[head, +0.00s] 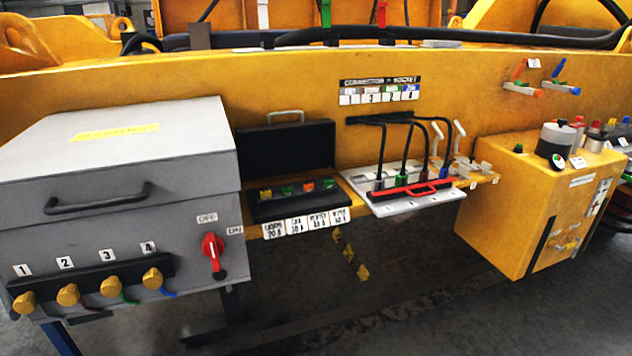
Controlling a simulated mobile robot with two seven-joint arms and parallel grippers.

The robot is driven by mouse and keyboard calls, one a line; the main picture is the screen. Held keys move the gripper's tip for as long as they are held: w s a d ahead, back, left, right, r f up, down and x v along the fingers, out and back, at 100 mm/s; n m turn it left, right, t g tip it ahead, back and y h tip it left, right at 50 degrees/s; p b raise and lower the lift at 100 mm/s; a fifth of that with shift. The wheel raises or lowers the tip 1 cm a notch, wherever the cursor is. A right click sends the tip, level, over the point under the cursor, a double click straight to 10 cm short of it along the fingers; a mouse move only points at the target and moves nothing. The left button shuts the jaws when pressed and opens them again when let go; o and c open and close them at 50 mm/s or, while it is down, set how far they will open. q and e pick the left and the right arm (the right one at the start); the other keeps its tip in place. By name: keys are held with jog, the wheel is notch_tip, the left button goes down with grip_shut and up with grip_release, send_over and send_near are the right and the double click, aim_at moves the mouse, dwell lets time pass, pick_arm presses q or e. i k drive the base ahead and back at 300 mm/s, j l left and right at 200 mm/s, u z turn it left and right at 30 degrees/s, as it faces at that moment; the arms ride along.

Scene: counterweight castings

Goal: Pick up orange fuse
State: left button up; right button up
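An open black fuse case (262,211) sits on a yellow ledge at the middle of the head view, its lid raised against the yellow beam. Several small coloured fuses lie in a row in it. The orange fuse (308,186) appears to be the third from the left, between two green ones (287,190) (328,184). A yellowish fuse (265,194) is at the left end. The fuses are small, so exact shapes are hard to tell. Neither of my grippers is in view.
A grey box (120,190) with a red switch (213,250) stands left of the case. To the right, a white panel (405,206) carries black cables and a red bar (410,190). A yellow cabinet (510,220) stands further right. White labels (305,222) line the ledge front.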

aim_at(308, 187)
jog(key=i+l+u, duration=0.1)
jog(key=i+l, duration=0.5)
jog(key=i+l+u, duration=0.15)
jog(key=i+l, duration=0.45)
jog(key=l, duration=0.15)
